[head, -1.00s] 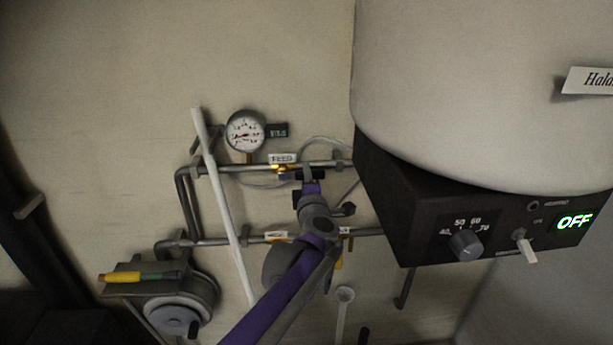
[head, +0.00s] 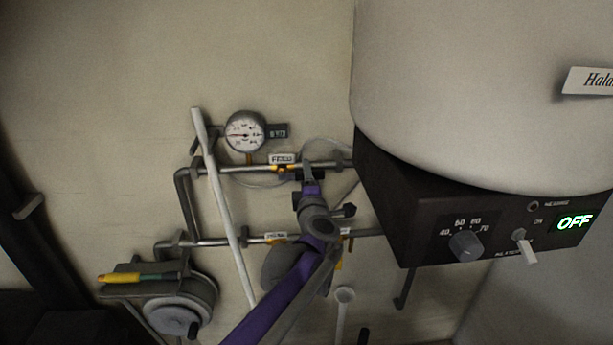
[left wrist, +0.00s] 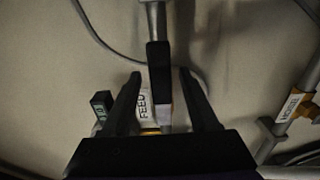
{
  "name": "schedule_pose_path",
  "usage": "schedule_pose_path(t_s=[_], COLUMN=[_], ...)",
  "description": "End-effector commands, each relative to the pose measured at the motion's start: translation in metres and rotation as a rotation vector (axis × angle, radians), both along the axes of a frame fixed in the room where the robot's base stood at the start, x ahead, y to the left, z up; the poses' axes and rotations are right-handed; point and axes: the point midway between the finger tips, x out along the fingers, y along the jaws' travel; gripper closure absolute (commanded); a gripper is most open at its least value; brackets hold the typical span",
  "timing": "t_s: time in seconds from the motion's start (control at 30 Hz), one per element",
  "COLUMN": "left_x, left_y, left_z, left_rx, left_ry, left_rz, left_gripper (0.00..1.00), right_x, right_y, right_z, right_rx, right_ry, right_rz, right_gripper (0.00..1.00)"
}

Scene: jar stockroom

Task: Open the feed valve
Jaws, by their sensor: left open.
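The feed valve's black lever (left wrist: 159,70) shows in the left wrist view between my left gripper's fingers (left wrist: 160,92). It looks in line with the feed pipe (left wrist: 153,18). The fingers are open, one on each side, with a visible gap to the lever. In the head view the FEED label (head: 283,159) sits on the upper pipe, and my left gripper (head: 309,174) is at that pipe, right of the label. There my gripper mostly hides the lever. My right gripper is not seen.
A pressure gauge (head: 245,132) with a small dark display (head: 278,130) is above the pipe. A lower pipe (head: 215,242) carries further labels; one also shows in the left wrist view (left wrist: 291,103). A dark control box (head: 420,205) reading OFF, under a large vessel (head: 480,90), stands close right.

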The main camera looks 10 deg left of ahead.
Motion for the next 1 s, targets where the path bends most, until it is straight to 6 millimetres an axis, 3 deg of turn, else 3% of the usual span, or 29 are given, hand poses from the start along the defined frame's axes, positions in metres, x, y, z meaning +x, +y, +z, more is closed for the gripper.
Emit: schedule_pose_path(t_s=[0.5, 0.7, 1.0], left_x=[-0.09, -0.101, -0.101], left_y=[-0.019, -0.021, -0.021], left_z=[-0.001, -0.001, 0.0], left_rx=[-0.001, -0.001, 0.003], left_ry=[0.001, 0.001, 0.0], left_rz=[-0.002, -0.001, -0.004], left_gripper=[0.4, 0.4, 0.4], right_x=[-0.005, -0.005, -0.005], right_y=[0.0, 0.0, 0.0], right_z=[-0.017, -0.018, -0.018], right_rx=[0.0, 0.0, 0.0], right_ry=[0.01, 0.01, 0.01], right_rz=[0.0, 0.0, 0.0], right_gripper=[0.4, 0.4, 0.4])
